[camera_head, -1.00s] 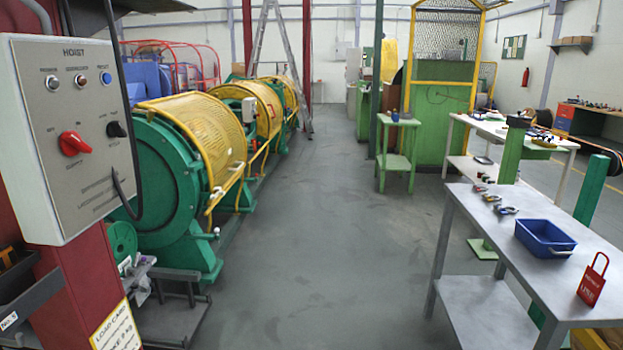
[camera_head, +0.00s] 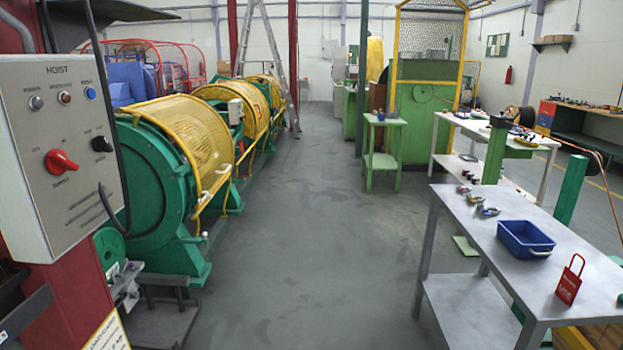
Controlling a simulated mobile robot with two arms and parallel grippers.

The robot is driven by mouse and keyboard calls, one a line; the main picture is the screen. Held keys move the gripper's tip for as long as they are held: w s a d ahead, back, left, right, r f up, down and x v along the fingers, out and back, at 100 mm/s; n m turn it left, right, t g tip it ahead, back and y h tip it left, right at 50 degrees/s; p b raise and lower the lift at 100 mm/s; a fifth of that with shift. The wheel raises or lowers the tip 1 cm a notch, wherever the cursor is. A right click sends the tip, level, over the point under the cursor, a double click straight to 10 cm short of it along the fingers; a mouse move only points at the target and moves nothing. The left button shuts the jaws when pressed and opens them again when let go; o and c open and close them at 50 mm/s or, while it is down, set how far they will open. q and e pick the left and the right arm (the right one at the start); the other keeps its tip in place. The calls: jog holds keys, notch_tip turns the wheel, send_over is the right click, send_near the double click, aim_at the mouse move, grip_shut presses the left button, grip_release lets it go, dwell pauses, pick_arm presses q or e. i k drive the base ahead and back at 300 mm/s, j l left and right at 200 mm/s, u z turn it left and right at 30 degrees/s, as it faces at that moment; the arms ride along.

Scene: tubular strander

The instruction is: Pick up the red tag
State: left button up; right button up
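The red tag (camera_head: 569,284) stands near the front right of the grey metal table (camera_head: 465,222) at the right. It has a red body with pale lettering and a thin dark red loop at its top. A blue bin (camera_head: 525,240) sits just behind it and to its left on the same table, apart from it. Neither of my grippers shows in the head view.
Several small tools (camera_head: 487,211) lie at the table's far end. A grey hoist control box (camera_head: 62,150) stands close at the left. Green machines with yellow guards (camera_head: 185,138) line the left side. The grey floor (camera_head: 290,270) between is clear.

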aim_at(568, 286)
jog(key=z, duration=1.5)
jog(key=l, duration=0.1)
jog(key=i, duration=0.05)
